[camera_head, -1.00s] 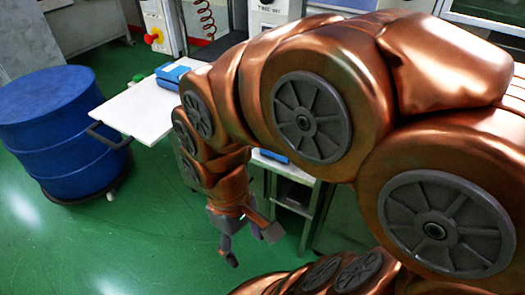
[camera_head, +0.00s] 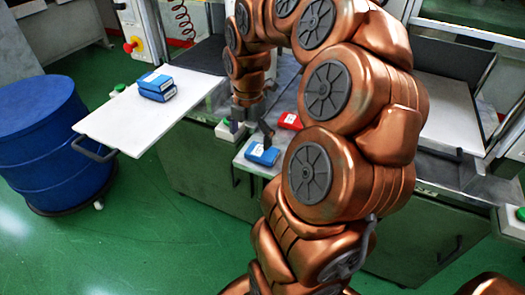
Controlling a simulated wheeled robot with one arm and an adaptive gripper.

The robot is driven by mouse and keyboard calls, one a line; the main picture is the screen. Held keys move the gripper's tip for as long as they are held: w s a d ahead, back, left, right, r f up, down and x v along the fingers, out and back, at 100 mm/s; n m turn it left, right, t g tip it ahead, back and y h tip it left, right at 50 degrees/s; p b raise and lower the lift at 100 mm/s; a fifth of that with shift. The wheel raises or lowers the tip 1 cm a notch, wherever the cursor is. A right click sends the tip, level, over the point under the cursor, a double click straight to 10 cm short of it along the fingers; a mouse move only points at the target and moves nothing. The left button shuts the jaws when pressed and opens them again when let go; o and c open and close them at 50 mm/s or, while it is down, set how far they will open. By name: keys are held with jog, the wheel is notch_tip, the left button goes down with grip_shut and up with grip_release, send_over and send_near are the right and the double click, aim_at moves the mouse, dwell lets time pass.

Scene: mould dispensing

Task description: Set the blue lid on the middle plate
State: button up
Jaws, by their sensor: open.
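Two blue pieces are stacked on the left white plate (camera_head: 122,122). The upper blue piece (camera_head: 154,80) has a pale label, and the lower blue piece (camera_head: 158,96) lies under it. Another blue piece (camera_head: 262,154) with a white label lies on the middle plate (camera_head: 243,160), close to its front edge. I cannot tell which of these is the lid. My gripper (camera_head: 252,133) points down over the middle plate, open and with nothing seen between its fingers. It appears just behind the single blue piece. My arm hides part of the middle plate.
A red piece (camera_head: 290,121) lies further back on the middle plate, beside my arm. A right plate (camera_head: 452,118) looks empty where visible. A blue drum (camera_head: 42,135) stands at left. The left plate has a dark handle (camera_head: 94,151) and free room in front.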

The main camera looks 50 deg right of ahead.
jog(key=n, duration=0.2)
send_over(262, 151)
jog(key=shift+f, duration=0.15)
jog(key=shift+d+f, duration=0.15)
jog(key=shift+d, duration=0.1)
jog(key=shift+a+f+p, duration=0.15)
jog(key=shift+f+p, duration=0.2)
jog(key=shift+f, duration=1.55)
jog(key=shift+a+f+p, duration=0.15)
jog(key=shift+f+p, duration=0.2)
jog(key=shift+f, duration=1.55)
jog(key=c, duration=1.2)
